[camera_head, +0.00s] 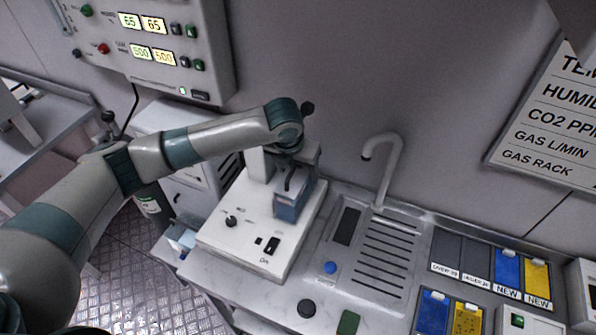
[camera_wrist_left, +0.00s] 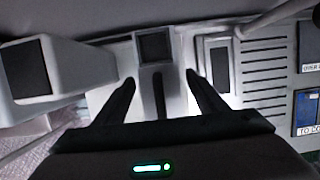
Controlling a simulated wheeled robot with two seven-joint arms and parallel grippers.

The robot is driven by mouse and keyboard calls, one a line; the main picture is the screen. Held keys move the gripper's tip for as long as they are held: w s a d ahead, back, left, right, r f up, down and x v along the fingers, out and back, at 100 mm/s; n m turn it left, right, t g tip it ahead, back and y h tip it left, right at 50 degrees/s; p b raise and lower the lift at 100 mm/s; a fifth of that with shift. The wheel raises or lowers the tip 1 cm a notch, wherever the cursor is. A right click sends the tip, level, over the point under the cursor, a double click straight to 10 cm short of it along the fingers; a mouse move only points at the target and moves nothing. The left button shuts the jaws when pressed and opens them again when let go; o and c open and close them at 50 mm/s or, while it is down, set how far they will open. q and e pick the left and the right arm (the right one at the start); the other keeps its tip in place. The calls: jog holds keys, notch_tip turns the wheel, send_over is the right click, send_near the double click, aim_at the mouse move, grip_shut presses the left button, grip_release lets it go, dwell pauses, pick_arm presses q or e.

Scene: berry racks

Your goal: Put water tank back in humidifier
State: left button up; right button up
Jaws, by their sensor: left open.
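The humidifier (camera_head: 243,243) is a white box with a knob and a dark switch on its sloped front, standing on the counter left of the sink. The blue, see-through water tank (camera_head: 291,207) is upright at the humidifier's back right; I cannot tell if it is fully seated. My left gripper (camera_head: 290,182) is just above the tank, its arm reaching in from the left. In the left wrist view its fingers (camera_wrist_left: 160,95) are open and apart, with a dark upright bar, perhaps the tank's handle, between them. My right gripper is not in view.
A sink drainer (camera_head: 378,255) with a curved tap (camera_head: 388,165) is right of the humidifier. A blue knob (camera_head: 330,267) sits on the counter in front. Blue and yellow racks (camera_head: 508,272) stand at the right. A control panel (camera_head: 150,45) hangs on the wall above left.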

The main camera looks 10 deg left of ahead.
pick_arm(q)
jog(key=b+v, duration=0.3)
jog(key=v, duration=0.7)
jog(key=shift+s+r, duration=0.15)
jog(key=shift+r, duration=0.55)
jog(key=shift+f, duration=0.15)
